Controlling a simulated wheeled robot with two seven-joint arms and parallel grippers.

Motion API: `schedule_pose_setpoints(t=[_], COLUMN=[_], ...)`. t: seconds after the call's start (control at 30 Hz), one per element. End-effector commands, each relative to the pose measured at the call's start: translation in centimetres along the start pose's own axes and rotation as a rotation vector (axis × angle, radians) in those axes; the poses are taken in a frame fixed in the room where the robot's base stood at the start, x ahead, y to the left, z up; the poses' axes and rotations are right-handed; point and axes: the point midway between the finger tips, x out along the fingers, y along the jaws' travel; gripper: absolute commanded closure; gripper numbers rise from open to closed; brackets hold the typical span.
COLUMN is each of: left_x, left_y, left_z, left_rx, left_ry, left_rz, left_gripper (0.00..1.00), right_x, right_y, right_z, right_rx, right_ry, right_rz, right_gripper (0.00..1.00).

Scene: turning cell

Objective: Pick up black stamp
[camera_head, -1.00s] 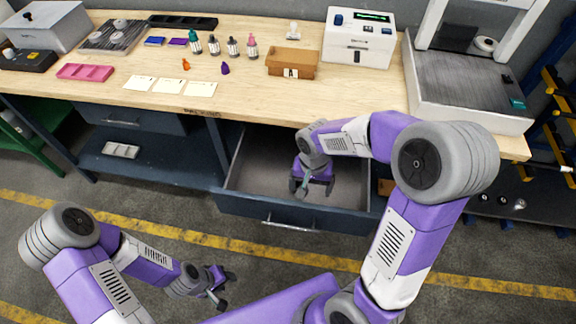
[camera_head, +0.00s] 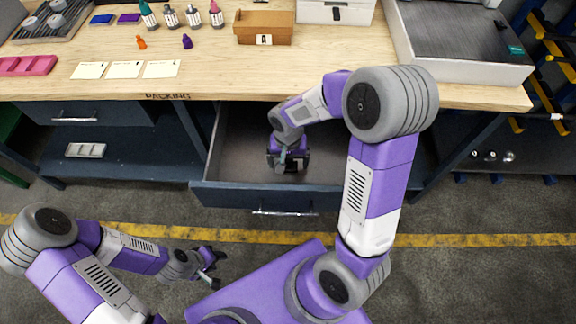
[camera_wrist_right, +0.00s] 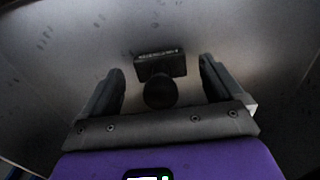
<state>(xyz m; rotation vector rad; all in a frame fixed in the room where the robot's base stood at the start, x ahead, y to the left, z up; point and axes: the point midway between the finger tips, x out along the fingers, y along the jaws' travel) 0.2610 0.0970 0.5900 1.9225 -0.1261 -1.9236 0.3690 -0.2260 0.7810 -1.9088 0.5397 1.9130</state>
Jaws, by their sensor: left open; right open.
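The black stamp (camera_wrist_right: 160,68) lies on the grey drawer floor in the right wrist view. It has a rectangular base with pale lettering on its edge and a round dark knob towards me. My right gripper (camera_wrist_right: 163,78) is open, with one finger on each side of the stamp and a gap showing on both sides. In the head view my right gripper (camera_head: 288,160) reaches down into the open drawer (camera_head: 235,160) and hides the stamp. My left gripper (camera_head: 213,268) is open and empty above the floor, in front of the bench.
The drawer's front panel (camera_head: 230,197) and side walls surround my right gripper. The wooden benchtop (camera_head: 330,85) overhangs behind it.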

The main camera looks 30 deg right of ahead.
Motion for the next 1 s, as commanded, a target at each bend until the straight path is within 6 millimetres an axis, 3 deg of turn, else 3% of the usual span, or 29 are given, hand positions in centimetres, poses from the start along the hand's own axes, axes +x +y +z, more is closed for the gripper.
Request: schedule_pose_setpoints(t=[0.23, 0.63, 0.87, 1.0], left_x=[0.0, 0.0, -0.1, -0.8], left_y=[0.0, 0.0, 0.0, 0.3], left_z=[0.0, 0.0, 0.0, 0.0], left_rx=[0.0, 0.0, 0.0, 0.0], left_ry=[0.0, 0.0, 0.0, 0.0], left_rz=[0.0, 0.0, 0.0, 0.0], left_gripper=[0.57, 0.57, 0.57, 0.57], right_x=[0.2, 0.1, -0.1, -1.9], right_y=[0.0, 0.0, -0.1, -0.1], right_z=[0.0, 0.0, 0.0, -0.1], right_rx=[0.0, 0.0, 0.0, 0.0], right_ry=[0.001, 0.002, 0.002, 0.005], right_rz=[-0.001, -0.001, -0.002, -0.004], right_gripper=[0.09, 0.69, 0.69, 0.69])
